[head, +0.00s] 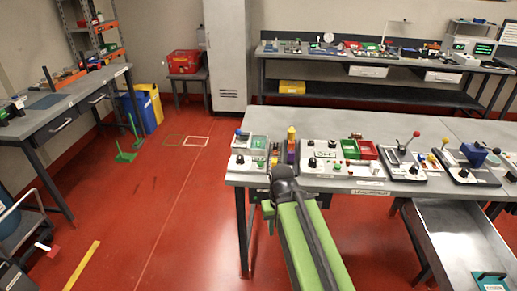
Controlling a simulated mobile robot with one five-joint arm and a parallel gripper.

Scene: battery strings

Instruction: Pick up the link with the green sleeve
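I cannot pick out a link with a green sleeve for certain; parts on the near bench are small. A green spot (260,163) shows on the panel at the bench's left end, too small to identify. Beside it stand small red-brown pieces (275,152) and a yellow and purple upright piece (291,146). My green and black arm reaches from the bottom of the picture to the bench's front edge. It ends in a dark rounded part just in front of these pieces. No gripper fingers show, and nothing held is visible.
The near grey bench (330,120) carries panels with knobs, green and red bins (367,150) and levers. An open metal drawer (460,240) juts out at the right. Another bench (60,115) stands left.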

